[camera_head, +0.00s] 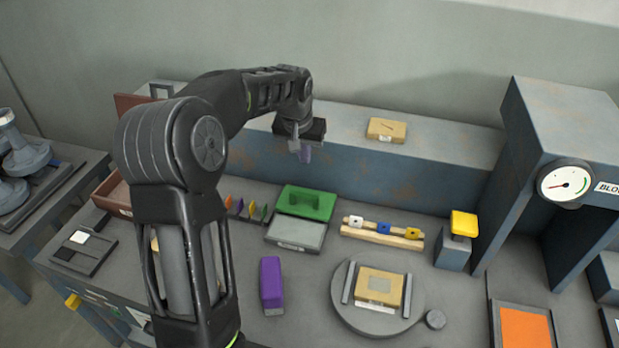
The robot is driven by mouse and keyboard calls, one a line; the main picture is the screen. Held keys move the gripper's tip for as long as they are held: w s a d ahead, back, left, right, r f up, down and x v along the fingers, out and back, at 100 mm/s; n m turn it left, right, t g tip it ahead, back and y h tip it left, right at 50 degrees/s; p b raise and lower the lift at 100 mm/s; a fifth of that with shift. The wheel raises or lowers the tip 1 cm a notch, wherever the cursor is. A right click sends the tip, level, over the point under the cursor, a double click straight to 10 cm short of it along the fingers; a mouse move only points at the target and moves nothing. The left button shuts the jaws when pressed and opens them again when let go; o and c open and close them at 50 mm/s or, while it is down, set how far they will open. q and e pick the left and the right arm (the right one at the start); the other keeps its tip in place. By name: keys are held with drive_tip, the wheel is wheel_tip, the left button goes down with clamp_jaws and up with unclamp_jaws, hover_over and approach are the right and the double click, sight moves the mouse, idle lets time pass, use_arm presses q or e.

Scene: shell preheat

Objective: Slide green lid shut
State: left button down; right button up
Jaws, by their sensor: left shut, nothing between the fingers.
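The green lid (318,211) lies in the middle of the bench, at the back of a shallow grey box (296,233). It has a dark raised handle on top. The front part of the grey box is not covered by the lid and shows a pale grey surface. My left gripper (305,154) hangs above and behind the lid, in front of the rear ledge. Its fingers are small and dark here, shut and empty, apart from the lid. My right gripper is not in view.
A purple block (271,285) stands in front of the box. A wooden rack (382,235) with coloured knobs is to the right, near a yellow button (463,223). A round turntable (345,311) carries a tan block. Several coloured pieces (240,206) stand left of the lid.

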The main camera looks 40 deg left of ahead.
use_arm(q)
drive_tip(key=p, duration=0.3)
hover_over(304, 202)
drive_tip(key=w+a, duration=0.1)
drive_tip(key=w, duration=0.3)
drive_tip(key=f, duration=0.9)
drive_tip(key=shift+s+a, duration=0.1)
drive_tip(key=shift+s, duration=0.1)
drive_tip(key=shift+s+f, duration=0.1)
drive_tip(key=shift+s, duration=0.2)
drive_tip(key=shift+s+d+f+p, duration=0.1)
drive_tip(key=shift+s+d+p, duration=0.25)
drive_tip(key=shift+s, duration=0.4)
drive_tip(key=shift+s+d+p, duration=0.2)
drive_tip(key=shift+s+d, duration=0.1)
drive_tip(key=shift+s, duration=0.45)
